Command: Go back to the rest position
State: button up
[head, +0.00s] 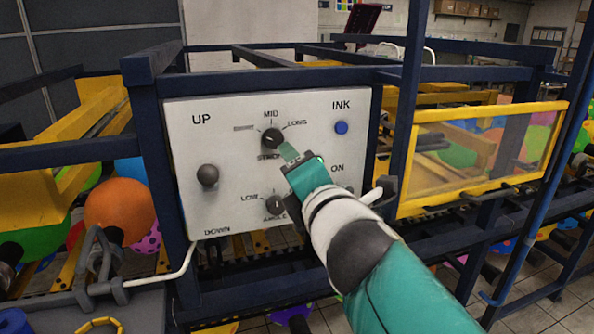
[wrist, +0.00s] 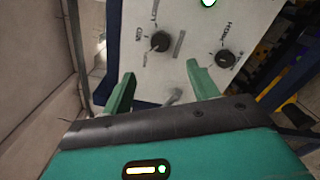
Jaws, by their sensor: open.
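The white control panel (head: 236,125) stands in a dark blue frame, marked UP, DOWN, MID, LONG, INK, ON, LOW and ANGLE. My gripper (head: 290,150) is in front of its middle, one green fingertip just below the upper knob (head: 272,139). In the wrist view my gripper (wrist: 160,74) has its two green fingers spread, with no object held between them. Two black knobs, one left (wrist: 160,41) and one right (wrist: 225,59), show beyond the fingers. Whether a fingertip touches the panel cannot be told.
A round black lever knob (head: 207,175) is at the panel's left and a blue button (head: 341,127) under INK. A yellow-framed clear guard (head: 480,155) is at right. Balloons, including an orange one (head: 119,208), lie left. Blue frame bars surround the panel.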

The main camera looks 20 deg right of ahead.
jog(key=s+d+f+m+g+h, duration=0.1)
jog(key=s+d+f+m+g, duration=0.15)
jog(key=f+m, duration=0.5)
jog(key=s+d+f+m+g+h, duration=0.2)
jog(key=f+m+g, duration=0.2)
jog(key=f+m, duration=0.3)
jog(key=s+a+f+m+g+y, duration=0.3)
jog(key=s+a+f+m+g, duration=0.1)
jog(key=s+f+m+g, duration=0.2)
jog(key=s+f+m, duration=0.1)
jog(key=s+m, duration=0.1)
jog(key=m, duration=0.1)
jog(key=shift+s+a+f, duration=0.15)
jog(key=shift+a+f, duration=0.2)
